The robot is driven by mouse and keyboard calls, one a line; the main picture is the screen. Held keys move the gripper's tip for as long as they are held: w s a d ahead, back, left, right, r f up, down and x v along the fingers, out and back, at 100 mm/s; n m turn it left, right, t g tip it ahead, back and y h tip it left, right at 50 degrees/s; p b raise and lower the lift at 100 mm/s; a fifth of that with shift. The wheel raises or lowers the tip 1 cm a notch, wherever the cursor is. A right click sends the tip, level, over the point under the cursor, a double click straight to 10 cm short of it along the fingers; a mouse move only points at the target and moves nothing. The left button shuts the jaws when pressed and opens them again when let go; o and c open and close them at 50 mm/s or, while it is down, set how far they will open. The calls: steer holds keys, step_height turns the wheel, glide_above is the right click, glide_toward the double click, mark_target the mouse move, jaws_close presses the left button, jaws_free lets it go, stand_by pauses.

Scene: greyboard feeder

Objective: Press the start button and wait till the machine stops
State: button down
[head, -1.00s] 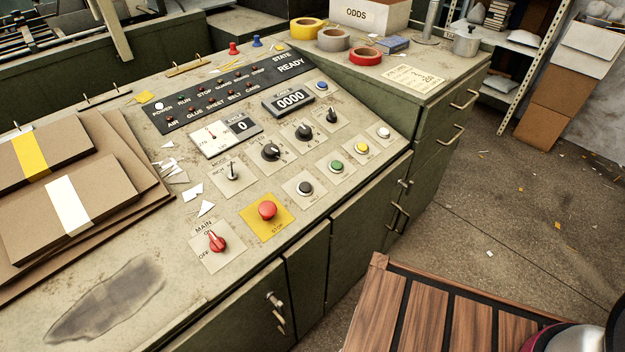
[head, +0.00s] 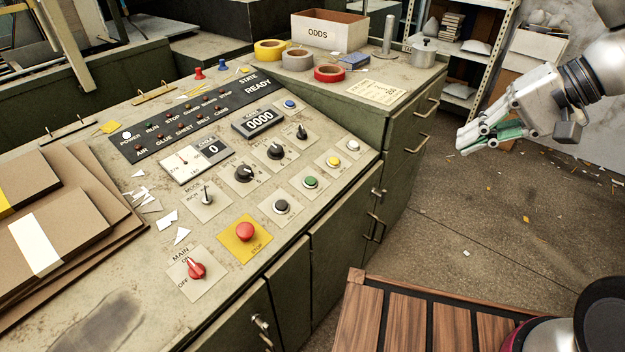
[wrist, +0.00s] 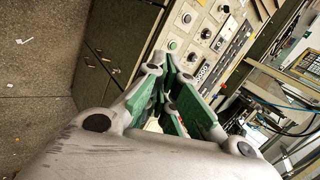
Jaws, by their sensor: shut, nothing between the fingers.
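The control panel (head: 150,225) slopes across the left and middle of the head view. A green button (head: 310,182) sits on it between a black button (head: 281,206) and a yellow one (head: 333,161); their labels are too small to read. A red mushroom stop button (head: 246,231) stands on a yellow plate. The state display (head: 257,86) reads READY and the counter (head: 260,121) reads 0000. My gripper (head: 463,146) is shut and empty, in the air right of the panel and apart from it. The wrist view shows its closed green-padded fingers (wrist: 163,68) with panel buttons beyond.
A red main switch (head: 196,269) is at the panel's near edge. Cardboard stacks (head: 70,222) lie on the left. Tape rolls (head: 298,60) and an ODDS box (head: 328,31) stand at the back. A slatted wooden surface (head: 395,310) is at the lower right. Open floor lies between.

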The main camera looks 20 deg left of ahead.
steer(key=w+a+f+m+y, duration=0.2)
steer(key=a+f, duration=0.1)
steer(key=a, duration=0.6)
steer(key=w+a+f+m+y, duration=0.1)
steer(key=w+a+f+m, duration=0.15)
steer(key=a, duration=0.55)
steer(key=m+t, duration=0.1)
steer(key=m, duration=0.4)
glide_above(311, 180)
steer(key=s+d, duration=0.2)
steer(key=d, duration=0.1)
step_height(311, 180, down, 7)
steer(key=shift+a+y, duration=0.15)
steer(key=shift+y, duration=0.15)
steer(key=shift+s, duration=0.1)
steer(key=shift+w+a+f, duration=0.15)
steer(key=shift+a+f, duration=0.15)
steer(key=shift+f, duration=1.1)
steer(key=shift+w+a+f, duration=0.15)
steer(key=shift+a+f, duration=0.2)
steer(key=shift+f, duration=1.1)
steer(key=shift+w+a+f, duration=0.15)
steer(key=shift+a+f, duration=0.15)
steer(key=shift+f, duration=1.1)
steer(key=shift+f, duration=0.1)
steer(key=shift+a+f, duration=0.1)
steer(key=shift+f, duration=0.15)
